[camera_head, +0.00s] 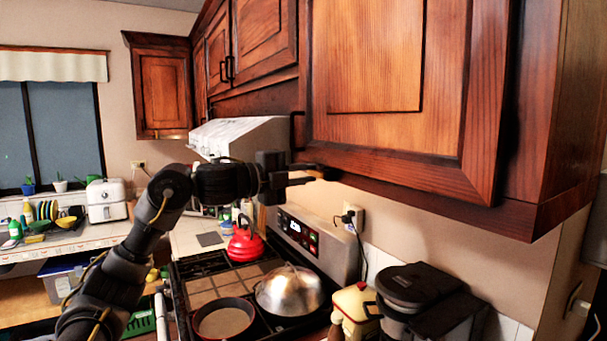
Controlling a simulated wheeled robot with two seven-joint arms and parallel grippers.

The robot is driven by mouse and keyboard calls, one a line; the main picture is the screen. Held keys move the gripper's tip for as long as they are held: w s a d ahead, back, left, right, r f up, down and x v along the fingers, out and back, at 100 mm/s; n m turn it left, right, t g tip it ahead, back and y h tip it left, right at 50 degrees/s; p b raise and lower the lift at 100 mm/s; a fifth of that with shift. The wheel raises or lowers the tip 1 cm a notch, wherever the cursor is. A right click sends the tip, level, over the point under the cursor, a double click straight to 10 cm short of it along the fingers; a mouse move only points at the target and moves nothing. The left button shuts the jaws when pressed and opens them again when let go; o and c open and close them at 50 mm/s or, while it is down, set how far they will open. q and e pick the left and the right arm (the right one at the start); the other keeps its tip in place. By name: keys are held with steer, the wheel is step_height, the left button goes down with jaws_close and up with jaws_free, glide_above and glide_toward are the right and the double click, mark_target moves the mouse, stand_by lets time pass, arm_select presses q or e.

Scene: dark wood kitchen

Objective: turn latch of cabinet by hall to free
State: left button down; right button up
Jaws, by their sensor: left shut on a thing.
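The large wooden wall cabinet (400,125) nearest me fills the upper right of the head view. Its door looks closed. A black handle (298,128) stands at the door's left edge. My left gripper (318,173) comes in from the left and is at the cabinet's lower left corner, just below the handle. Its fingers are shut on a small dark part at the bottom edge, which looks like the latch. The fingers mostly hide this part, so I cannot tell which way it is turned. My right gripper is not in view.
Below the arm is a stove with a red kettle (245,242), a domed metal lid (289,290) and a pan (223,319). A range hood (238,136) is behind the gripper.

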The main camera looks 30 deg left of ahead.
arm_select(q)
steer(key=c, duration=1.4)
jaws_free()
steer(key=shift+s+a+f+b, duration=0.15)
steer(key=shift+s+a+b, duration=0.15)
steer(key=shift+s+b, duration=0.15)
steer(key=b+v, duration=0.4)
steer(key=v, duration=0.5)
steer(key=shift+s+a, duration=0.25)
steer(key=shift+s, duration=0.05)
